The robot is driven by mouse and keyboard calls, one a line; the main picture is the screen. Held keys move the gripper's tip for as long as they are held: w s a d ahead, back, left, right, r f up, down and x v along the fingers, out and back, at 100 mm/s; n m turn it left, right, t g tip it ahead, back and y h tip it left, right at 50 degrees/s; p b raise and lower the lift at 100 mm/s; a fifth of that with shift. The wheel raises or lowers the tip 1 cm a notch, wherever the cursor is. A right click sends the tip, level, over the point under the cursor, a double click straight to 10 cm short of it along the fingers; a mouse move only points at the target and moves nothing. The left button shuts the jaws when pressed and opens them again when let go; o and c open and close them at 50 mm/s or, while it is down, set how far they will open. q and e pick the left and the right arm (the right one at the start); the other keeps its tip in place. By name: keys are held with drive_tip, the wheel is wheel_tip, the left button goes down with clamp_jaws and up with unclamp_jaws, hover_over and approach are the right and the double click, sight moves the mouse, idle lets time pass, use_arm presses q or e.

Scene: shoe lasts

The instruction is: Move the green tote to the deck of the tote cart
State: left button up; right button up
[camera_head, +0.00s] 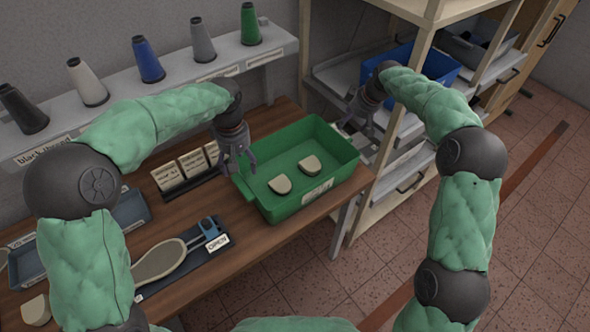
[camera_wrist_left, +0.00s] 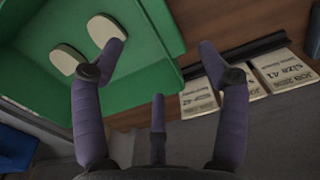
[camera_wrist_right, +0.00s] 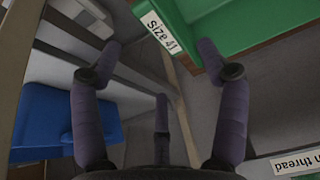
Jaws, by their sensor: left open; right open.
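The green tote (camera_head: 328,193) sits on the wooden workbench at its right end, with two pale shoe-last pieces (camera_head: 280,184) inside. It also shows in the left wrist view (camera_wrist_left: 150,70) and the right wrist view (camera_wrist_right: 240,25), where its label reads Size 41. My left gripper (camera_head: 239,165) is open at the tote's left end wall; in the left wrist view its fingers (camera_wrist_left: 160,52) stand either side of that wall. My right gripper (camera_head: 352,122) is open near the tote's far right end; in the right wrist view one finger is close to the tote. I cannot make out the tote cart.
A shelf rack (camera_head: 400,130) with a blue bin (camera_head: 440,70) stands right of the bench. Card holders (camera_head: 185,170), a sole-shaped tool (camera_head: 160,262) and a blue tray (camera_head: 130,210) lie left of the tote. Thread cones line a wall shelf (camera_head: 170,88).

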sight(244, 181)
use_arm(q)
wheel_tip(244, 181, down, 10)
drive_tip(key=shift+r, duration=0.15)
use_arm(e)
drive_tip(key=x, duration=0.9)
drive_tip(key=shift+f, duration=0.4)
use_arm(q)
clamp_jaws()
use_arm(e)
clamp_jaws()
